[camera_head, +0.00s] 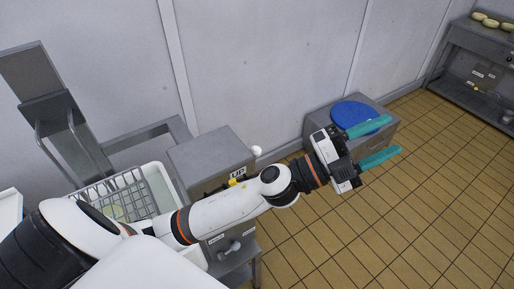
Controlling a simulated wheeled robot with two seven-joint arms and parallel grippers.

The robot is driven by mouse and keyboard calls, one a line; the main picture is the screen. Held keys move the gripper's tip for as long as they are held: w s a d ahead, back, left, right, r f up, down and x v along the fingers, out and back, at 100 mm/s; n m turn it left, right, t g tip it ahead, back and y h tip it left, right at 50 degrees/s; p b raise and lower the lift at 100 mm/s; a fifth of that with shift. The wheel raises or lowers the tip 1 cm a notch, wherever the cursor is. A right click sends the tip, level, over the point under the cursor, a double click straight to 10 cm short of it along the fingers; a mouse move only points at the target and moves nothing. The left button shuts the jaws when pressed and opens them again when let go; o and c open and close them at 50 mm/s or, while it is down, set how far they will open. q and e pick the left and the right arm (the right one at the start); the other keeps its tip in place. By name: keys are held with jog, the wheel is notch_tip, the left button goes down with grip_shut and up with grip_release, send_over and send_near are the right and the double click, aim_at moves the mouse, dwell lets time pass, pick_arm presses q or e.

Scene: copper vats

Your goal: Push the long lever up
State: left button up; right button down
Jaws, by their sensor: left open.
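A grey metal box (205,156) stands against the wall left of centre, with a label reading UP on its front. A white ball knob (257,151) shows at its right side, and a yellow part (236,182) shows below the label. I cannot tell which part is the long lever; my arm hides much of the box front. A small grey handle (235,246) shows lower down, below my arm. My left gripper (394,136) is open and empty, with teal fingers pointing right, well to the right of the box. My right gripper is out of view.
A blue round lid (357,116) lies on a second grey box (388,134) behind my left gripper. A white tub (160,182) with a wire rack (112,196) stands at left. A metal shelf (486,44) with pale round items is at far right. The tiled floor at right is clear.

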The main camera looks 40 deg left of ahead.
pick_arm(q)
jog(key=s+d+f+m+g+h, duration=0.1)
jog(key=s+d+m+g+h, duration=0.4)
jog(key=m+g, duration=0.7)
jog(key=m+g+y, duration=0.4)
jog(key=y, duration=2)
send_near(257, 148)
jog(key=p+x, duration=0.3)
jog(key=x, duration=0.6)
jog(key=shift+f+p, duration=0.25)
jog(key=shift+p, duration=0.1)
jog(key=shift+a+f, duration=0.15)
jog(key=shift+f, duration=0.5)
grip_shut()
